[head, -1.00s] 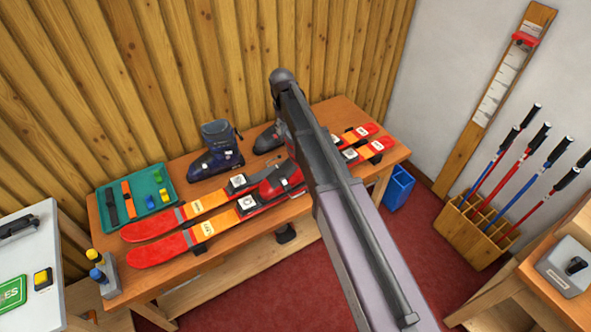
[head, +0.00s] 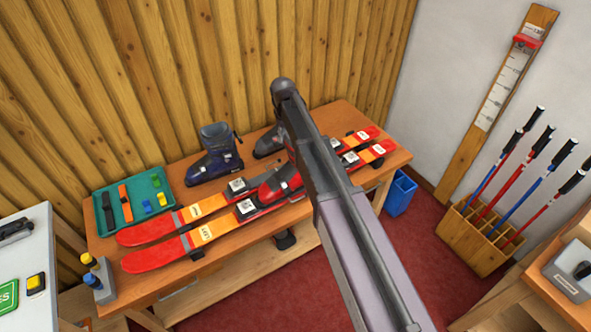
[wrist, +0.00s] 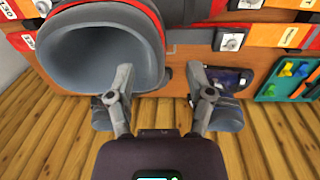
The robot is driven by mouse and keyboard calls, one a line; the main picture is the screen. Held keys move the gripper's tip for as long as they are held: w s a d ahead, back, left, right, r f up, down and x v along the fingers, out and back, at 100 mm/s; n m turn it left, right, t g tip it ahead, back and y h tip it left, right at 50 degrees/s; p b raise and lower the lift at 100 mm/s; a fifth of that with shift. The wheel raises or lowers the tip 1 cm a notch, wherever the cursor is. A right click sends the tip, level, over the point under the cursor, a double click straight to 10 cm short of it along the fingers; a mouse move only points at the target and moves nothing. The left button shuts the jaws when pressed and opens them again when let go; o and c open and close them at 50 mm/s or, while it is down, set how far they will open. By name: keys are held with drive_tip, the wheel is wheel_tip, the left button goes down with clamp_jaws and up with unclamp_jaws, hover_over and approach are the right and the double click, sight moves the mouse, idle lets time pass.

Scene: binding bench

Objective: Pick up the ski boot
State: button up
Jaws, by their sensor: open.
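A red ski boot (head: 282,184) sits on the near ski on the bench, partly hidden by my arm. In the wrist view its wide grey cuff opening (wrist: 100,55) is close, at the upper left. A navy boot (head: 216,158) stands behind the skis, left of my arm; it also shows in the wrist view (wrist: 232,80). A dark grey boot (head: 266,143) stands at the back, mostly hidden by my arm. My gripper (wrist: 160,80) is open and empty. Its left finger overlaps the red boot's cuff edge in the wrist view; contact is unclear. My arm hides it in the head view.
Two red-orange skis (head: 190,240) lie along the bench (head: 225,232). A green tray (head: 158,181) with straps and small blocks is at the left end, near bottles (head: 98,270). A plank wall stands close behind. A pole rack (head: 470,240) is at right.

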sight(289, 154)
drive_tip(key=shift+w+d+f+b, duration=0.1)
drive_tip(key=shift+d+f+b, duration=0.05)
drive_tip(key=shift+f+b, duration=1.15)
drive_tip(key=shift+w+d+f+b, duration=0.1)
drive_tip(key=shift+d+f+b, duration=0.05)
drive_tip(key=shift+f+b, duration=1.05)
clamp_jaws()
